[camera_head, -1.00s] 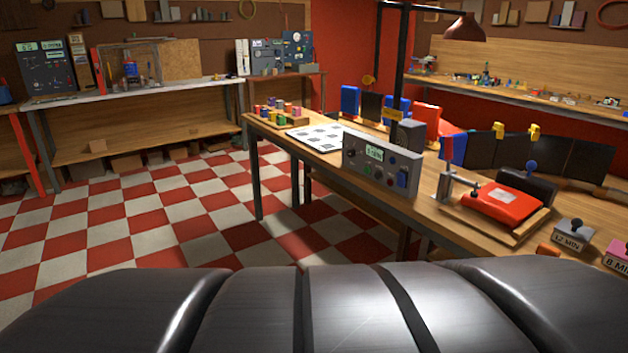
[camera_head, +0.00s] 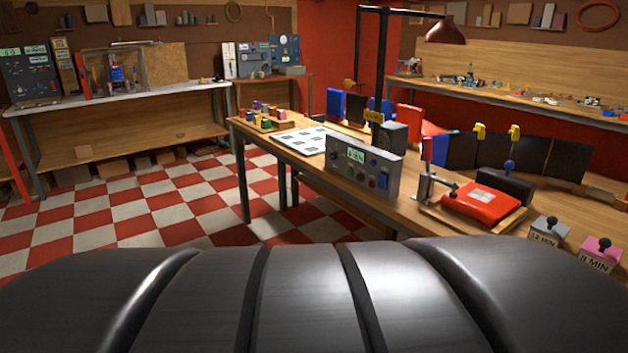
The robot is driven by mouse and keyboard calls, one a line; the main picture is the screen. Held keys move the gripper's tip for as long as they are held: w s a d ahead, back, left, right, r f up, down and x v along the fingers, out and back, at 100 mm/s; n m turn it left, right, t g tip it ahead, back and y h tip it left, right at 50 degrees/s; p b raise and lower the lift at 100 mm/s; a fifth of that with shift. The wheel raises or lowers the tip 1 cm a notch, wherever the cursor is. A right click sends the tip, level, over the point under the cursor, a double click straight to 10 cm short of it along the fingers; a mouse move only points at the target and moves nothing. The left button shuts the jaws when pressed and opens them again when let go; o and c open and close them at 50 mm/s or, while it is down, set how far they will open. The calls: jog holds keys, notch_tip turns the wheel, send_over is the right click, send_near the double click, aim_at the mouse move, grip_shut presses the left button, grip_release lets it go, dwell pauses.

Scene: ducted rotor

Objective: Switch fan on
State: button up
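No thing in view is plainly recognisable as a fan. A grey control box (camera_head: 363,167) with a small lit display, knobs and coloured buttons stands on the wooden workbench. On the far left bench, a framed rig (camera_head: 116,73) holds a small blue part; I cannot tell whether it is the rotor. Beside it stands a dark panel (camera_head: 29,74) with displays and small controls. More panels, one grey (camera_head: 253,60) and one blue (camera_head: 286,53), stand on the back bench. The controls are too small to read their settings. My gripper is not in view.
The wooden workbench (camera_head: 400,208) runs across the right, with a red press-like device (camera_head: 482,201), a white patterned sheet (camera_head: 300,140) and weighted blocks on it. A lamp post (camera_head: 382,55) rises behind. The checkered floor (camera_head: 130,212) is clear at the left. My dark body fills the bottom.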

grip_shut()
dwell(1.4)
